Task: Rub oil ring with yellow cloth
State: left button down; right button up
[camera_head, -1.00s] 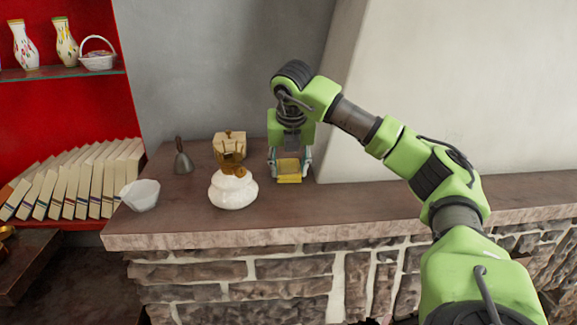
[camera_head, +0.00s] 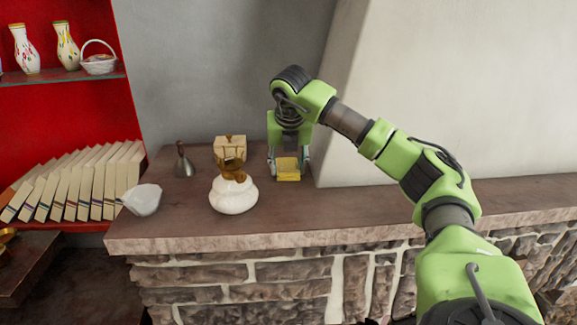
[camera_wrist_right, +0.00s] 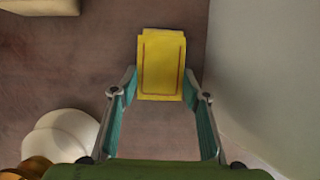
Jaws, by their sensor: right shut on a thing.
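The yellow cloth (camera_head: 288,169) is a small folded piece with a thin red outline, seen clearly in the right wrist view (camera_wrist_right: 162,65). My right gripper (camera_head: 289,171) is shut on it, with a finger at each side edge. The gripper points down close above the stone counter, to the right of the white pot; whether the cloth touches the counter I cannot tell. It also shows in the right wrist view (camera_wrist_right: 162,90). No oil ring can be made out; the cloth and gripper may hide it. My left gripper is not in view.
On the counter (camera_head: 400,203) stand a white pot (camera_head: 233,196) with a brown top, a wooden block-like box (camera_head: 231,147), a grey bell (camera_head: 183,161) and a white bowl (camera_head: 143,199). A pale wall (camera_head: 450,90) rises just right of the gripper. A bookshelf stands left.

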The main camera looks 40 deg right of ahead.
aim_at(287, 162)
jog(key=shift+w+d+p, duration=0.75)
jog(key=shift+w, duration=0.15)
jog(key=shift+w+d+f, duration=0.1)
jog(key=shift+w+d, duration=0.2)
jog(key=shift+w, duration=0.05)
jog(key=shift+w+d+r+p, duration=0.2)
jog(key=shift+w+d+p, duration=0.15)
jog(key=shift+p, duration=0.4)
jog(key=shift+w+d+p, duration=0.5)
jog(key=shift+w+p, duration=0.1)
jog(key=shift+w, duration=0.05)
jog(key=shift+w+d+f, duration=0.2)
jog(key=shift+w+d, duration=0.1)
jog(key=shift+w, duration=0.05)
notch_tip(287, 162, up, 6)
jog(key=p, duration=0.5)
jog(key=shift+r+p, duration=0.1)
jog(key=shift+p, duration=0.25)
